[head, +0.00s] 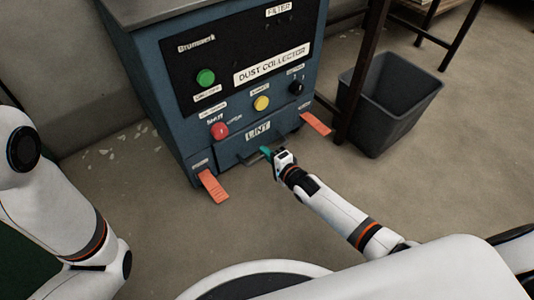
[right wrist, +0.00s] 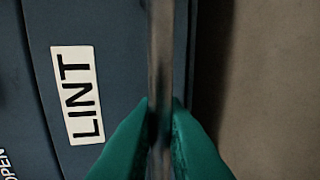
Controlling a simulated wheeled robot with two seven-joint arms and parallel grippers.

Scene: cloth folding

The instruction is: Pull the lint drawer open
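The lint drawer (head: 258,132) is low on the front of the blue dust collector, with a white LINT label that also shows in the right wrist view (right wrist: 77,94). In the head view the drawer looks flush with the cabinet. Its bar handle (head: 249,160) runs along the lower front; the bar stands upright in the right wrist view (right wrist: 160,45). My right gripper (head: 266,151) is at the handle. Its green fingers (right wrist: 161,104) press close on both sides of the bar, with no clear gap. My left arm shows at the left, but its gripper is out of view.
Orange pedals (head: 214,186) and (head: 316,124) stick out at the cabinet's lower corners. A red button (head: 220,131) and a yellow button (head: 261,103) sit above the drawer. A dark bin (head: 390,103) stands at right beside a table leg. The floor before the drawer is clear.

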